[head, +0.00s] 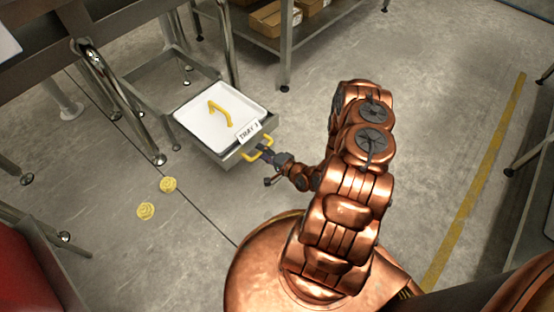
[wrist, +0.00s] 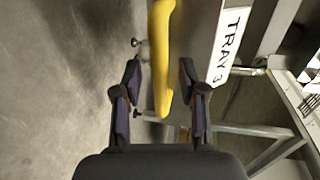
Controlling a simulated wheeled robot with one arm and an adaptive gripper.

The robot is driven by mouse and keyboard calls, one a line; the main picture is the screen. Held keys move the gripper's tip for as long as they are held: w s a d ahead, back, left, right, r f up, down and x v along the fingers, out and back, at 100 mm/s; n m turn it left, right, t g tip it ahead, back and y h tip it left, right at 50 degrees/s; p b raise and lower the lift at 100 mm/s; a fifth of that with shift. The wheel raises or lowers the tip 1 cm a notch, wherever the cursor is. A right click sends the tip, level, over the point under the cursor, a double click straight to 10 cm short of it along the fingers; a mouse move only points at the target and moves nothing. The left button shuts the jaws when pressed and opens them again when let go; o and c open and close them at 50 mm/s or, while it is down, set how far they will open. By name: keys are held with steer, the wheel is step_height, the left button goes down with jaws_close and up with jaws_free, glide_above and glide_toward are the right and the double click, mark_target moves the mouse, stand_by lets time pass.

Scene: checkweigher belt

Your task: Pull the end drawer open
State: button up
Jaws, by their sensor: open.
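The end drawer (head: 225,158) is a grey metal drawer jutting out from the belt frame. A white tray (head: 196,124) lies in it with a curved yellow piece (head: 219,113) inside. A front label (wrist: 229,45) reads TRAY 3 in the wrist view. The yellow bar handle (head: 257,149) is on the drawer's front; it also shows in the wrist view (wrist: 161,50). My gripper (head: 266,150) is at the handle. In the wrist view its fingers (wrist: 161,76) are apart, one on each side of the handle, with gaps visible. The drawer's inner end is partly hidden by the frame.
Two yellow discs (head: 146,211) (head: 168,184) lie on the floor left of the drawer. Metal posts (head: 134,113) stand at the left. A shelf with cardboard boxes (head: 270,18) is behind. The floor right of my arm is clear up to a yellow line (head: 478,180).

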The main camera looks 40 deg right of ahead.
steer(key=v, duration=1.1)
steer(key=shift+r, duration=0.1)
stand_by(0.6)
